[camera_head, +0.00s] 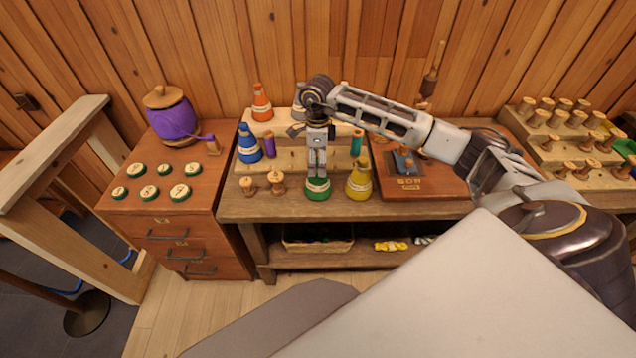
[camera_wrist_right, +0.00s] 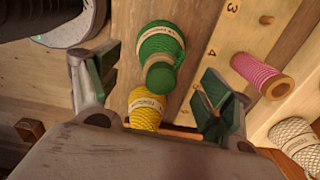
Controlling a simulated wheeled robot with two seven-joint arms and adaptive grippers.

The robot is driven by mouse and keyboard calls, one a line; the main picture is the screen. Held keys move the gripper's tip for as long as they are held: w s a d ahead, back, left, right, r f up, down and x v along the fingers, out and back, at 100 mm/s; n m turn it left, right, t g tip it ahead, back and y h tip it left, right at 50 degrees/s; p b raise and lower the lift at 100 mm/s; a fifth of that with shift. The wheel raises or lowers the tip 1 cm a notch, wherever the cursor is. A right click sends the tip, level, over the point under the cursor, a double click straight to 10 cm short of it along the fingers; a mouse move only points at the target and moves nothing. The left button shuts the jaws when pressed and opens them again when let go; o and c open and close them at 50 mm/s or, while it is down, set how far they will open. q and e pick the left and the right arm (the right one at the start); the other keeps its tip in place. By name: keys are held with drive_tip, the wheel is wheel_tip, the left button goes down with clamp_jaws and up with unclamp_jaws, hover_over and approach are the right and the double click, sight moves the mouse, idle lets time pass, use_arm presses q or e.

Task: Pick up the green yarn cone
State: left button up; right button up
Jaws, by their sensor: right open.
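The green yarn cone (camera_head: 317,190) stands near the front edge of the wooden workbench, its upper part hidden behind my right gripper (camera_head: 317,171). In the right wrist view the green yarn cone (camera_wrist_right: 162,52) lies between the two spread fingers of my right gripper (camera_wrist_right: 160,75), with space on either side. The fingers are open and hold nothing; they are pointed down over the cone. My left gripper does not show.
A yellow cone (camera_head: 359,178) stands close on the right, also in the wrist view (camera_wrist_right: 146,108). Two wooden spools (camera_head: 276,181) stand to the left. Blue (camera_head: 248,145) and orange (camera_head: 262,103) cones stand behind. A tray (camera_head: 428,182) lies at right.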

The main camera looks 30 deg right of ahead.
sight(318, 179)
wheel_tip(318, 179, down, 3)
drive_tip(key=shift+d+r+p, duration=0.1)
drive_tip(key=shift+p, duration=0.2)
drive_tip(key=shift+f, duration=0.65)
drive_tip(key=shift+c, duration=0.3)
drive_tip(key=c, duration=1.7)
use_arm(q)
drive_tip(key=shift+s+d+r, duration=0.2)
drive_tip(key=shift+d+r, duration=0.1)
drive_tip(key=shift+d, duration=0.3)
use_arm(e)
clamp_jaws()
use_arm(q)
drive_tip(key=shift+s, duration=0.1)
